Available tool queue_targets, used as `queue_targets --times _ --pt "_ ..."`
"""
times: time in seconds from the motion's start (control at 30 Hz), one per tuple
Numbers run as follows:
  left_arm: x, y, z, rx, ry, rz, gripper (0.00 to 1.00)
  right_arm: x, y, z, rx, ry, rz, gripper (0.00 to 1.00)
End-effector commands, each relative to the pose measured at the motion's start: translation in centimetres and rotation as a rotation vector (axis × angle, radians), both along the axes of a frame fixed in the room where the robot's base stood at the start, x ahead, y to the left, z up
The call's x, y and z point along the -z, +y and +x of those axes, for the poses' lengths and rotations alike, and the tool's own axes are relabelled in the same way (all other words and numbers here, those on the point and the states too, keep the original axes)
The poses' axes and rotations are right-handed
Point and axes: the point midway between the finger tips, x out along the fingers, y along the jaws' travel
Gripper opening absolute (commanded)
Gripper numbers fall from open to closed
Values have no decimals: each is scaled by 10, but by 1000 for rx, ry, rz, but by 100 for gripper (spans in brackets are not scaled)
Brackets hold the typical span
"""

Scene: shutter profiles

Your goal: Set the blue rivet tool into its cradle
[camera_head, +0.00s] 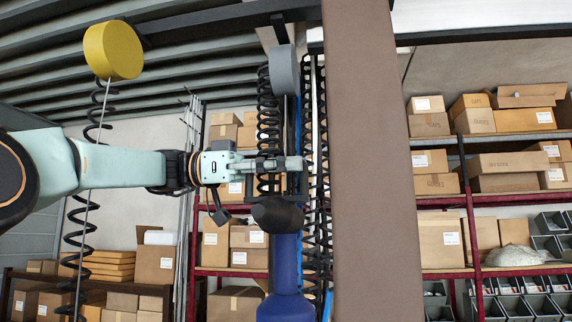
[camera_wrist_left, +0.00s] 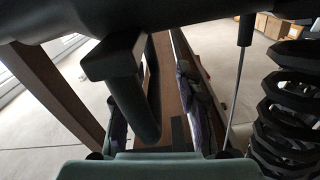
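The blue rivet tool (camera_head: 285,265) hangs upright left of the wide brown post, its black head (camera_head: 277,212) on top. My left gripper (camera_head: 292,164) reaches level from the left, just above that head. In the left wrist view a black loop (camera_wrist_left: 137,100) reaches between the two fingers (camera_wrist_left: 160,120). The fingers stand apart, with a gap showing beside the loop. The loop looks like the tool's hanger, and I cannot tell whether a finger touches it. I cannot make out the cradle. My right gripper is not in view.
The brown post (camera_head: 375,170) stands close right of the tool. A grey cylinder (camera_head: 284,70) and a yellow cylinder (camera_head: 113,50) hang above, with black coiled hoses (camera_head: 268,120) nearby. Red-framed shelves with cartons (camera_head: 442,240) stand behind.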

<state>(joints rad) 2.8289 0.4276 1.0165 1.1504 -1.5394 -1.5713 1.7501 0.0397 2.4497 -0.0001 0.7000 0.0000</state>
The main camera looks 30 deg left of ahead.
Motion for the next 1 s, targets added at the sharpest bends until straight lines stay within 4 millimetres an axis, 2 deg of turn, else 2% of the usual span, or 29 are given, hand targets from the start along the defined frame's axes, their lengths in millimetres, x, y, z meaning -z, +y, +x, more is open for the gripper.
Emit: queue_targets --times 0.07,0.43,1.0 --pt "0 0 0 0 0 0 31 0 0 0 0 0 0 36" --pt "-1 0 -1 1 -1 -1 0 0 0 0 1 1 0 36" --pt "0 0 0 0 0 1 0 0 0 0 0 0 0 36"
